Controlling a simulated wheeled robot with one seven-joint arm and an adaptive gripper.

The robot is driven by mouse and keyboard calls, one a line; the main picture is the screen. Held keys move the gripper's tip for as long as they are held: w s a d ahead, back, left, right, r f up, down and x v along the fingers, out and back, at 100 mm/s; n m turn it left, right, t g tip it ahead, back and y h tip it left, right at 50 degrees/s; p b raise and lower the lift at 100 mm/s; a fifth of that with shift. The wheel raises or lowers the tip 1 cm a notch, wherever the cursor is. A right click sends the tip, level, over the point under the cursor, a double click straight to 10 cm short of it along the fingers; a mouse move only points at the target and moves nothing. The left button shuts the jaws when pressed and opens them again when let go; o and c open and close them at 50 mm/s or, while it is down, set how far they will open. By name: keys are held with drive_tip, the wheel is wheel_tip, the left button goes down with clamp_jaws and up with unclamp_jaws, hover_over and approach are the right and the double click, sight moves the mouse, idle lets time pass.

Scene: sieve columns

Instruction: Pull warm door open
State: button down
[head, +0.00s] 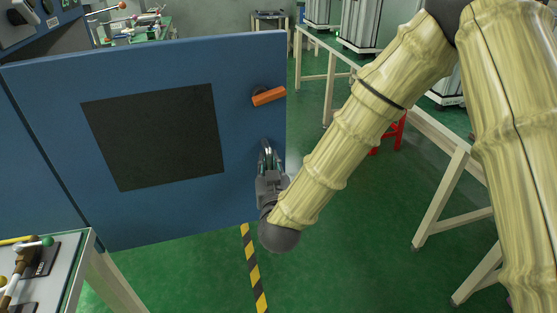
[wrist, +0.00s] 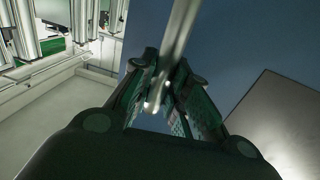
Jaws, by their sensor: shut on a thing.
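The warm door (head: 180,60) is a blue panel with a dark square window (head: 155,137), filling the left half of the head view. Its right edge stands clear, with open floor beyond it. An orange lever (head: 268,96) sits near its upper right edge. My gripper (head: 267,155) is below the lever, at the door's right side. In the wrist view the fingers (wrist: 170,95) are closed around a slim pale metal bar (wrist: 182,35), with the blue door (wrist: 235,45) behind. The bar is mostly hidden in the head view; how it joins the door cannot be seen.
A bench with tools (head: 45,265) stands at the lower left, close to the door's lower edge. Pale-legged tables (head: 440,130) stand at the right, with a red object (head: 392,135) behind my arm. Green floor (head: 345,260) with a striped strip (head: 254,270) is free in front.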

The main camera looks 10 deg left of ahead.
drive_tip(key=shift+s+a, duration=0.1)
drive_tip(key=shift+s, duration=0.15)
drive_tip(key=c, duration=1.4)
unclamp_jaws()
drive_tip(key=shift+r, duration=0.1)
drive_tip(key=shift+o, duration=0.2)
drive_tip(key=v, duration=1.2)
drive_tip(key=shift+d, duration=0.2)
